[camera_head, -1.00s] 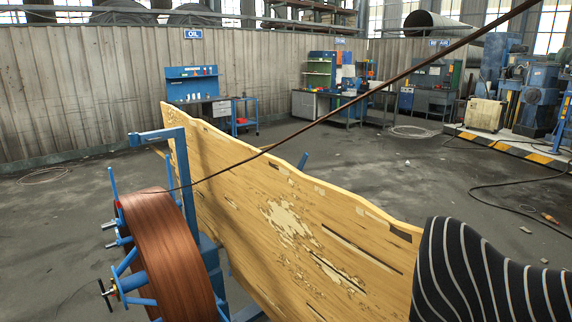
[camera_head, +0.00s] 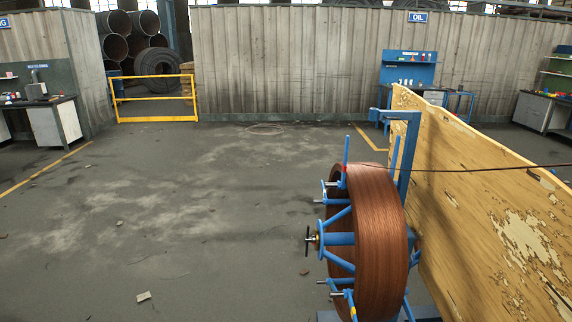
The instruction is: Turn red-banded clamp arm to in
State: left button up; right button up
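A coil of copper-brown wire (camera_head: 381,245) stands upright on a blue reel frame right of centre. Several blue clamp arms spread from its hub on the left face. The red-banded clamp arm (camera_head: 346,152) is at the top of the coil, a blue bar pointing up with a small red band near its foot. A hub with a dark handle (camera_head: 308,241) sticks out to the left. Neither of my grippers is in view.
A worn yellow wooden panel (camera_head: 480,215) stands right of the coil, with a blue post (camera_head: 408,155) between them. A dark line (camera_head: 480,168) runs from the coil to the right. Open concrete floor (camera_head: 180,220) lies to the left, with a yellow railing (camera_head: 155,97) behind.

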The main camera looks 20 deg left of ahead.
aim_at(344, 167)
jog(key=j+u, duration=0.25)
jog(key=i+j, duration=0.25)
jog(key=i, duration=0.2)
jog(key=i+j, duration=0.25)
jog(key=i, duration=0.2)
